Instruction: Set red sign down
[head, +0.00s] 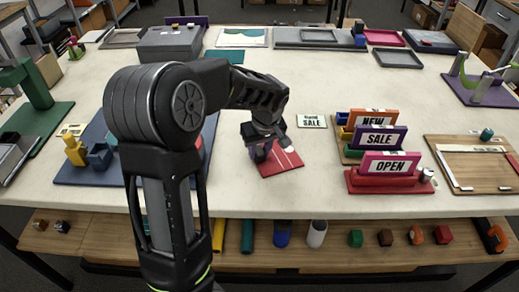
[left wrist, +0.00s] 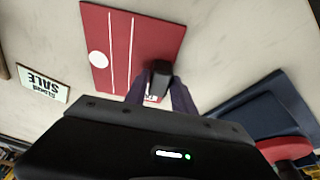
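A flat red panel with white stripes and a white disc (head: 283,163) lies on or just above the table in the head view; I cannot tell which. It fills the top middle of the left wrist view (left wrist: 117,45). My left gripper (head: 260,150) is at its left edge, pointing down. In the wrist view its dark fingers (left wrist: 160,92) reach over the panel's edge, around a small black block and a white label. Whether they are shut on the panel is not clear. My right gripper is out of view.
To the right stand NEW (head: 374,117), SALE (head: 375,138) and pink OPEN (head: 390,166) signs, the last in a red base. A CLOSED/SALE card (head: 311,121) lies behind the panel. A blue board (head: 85,172) is at left. The table's front edge is clear.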

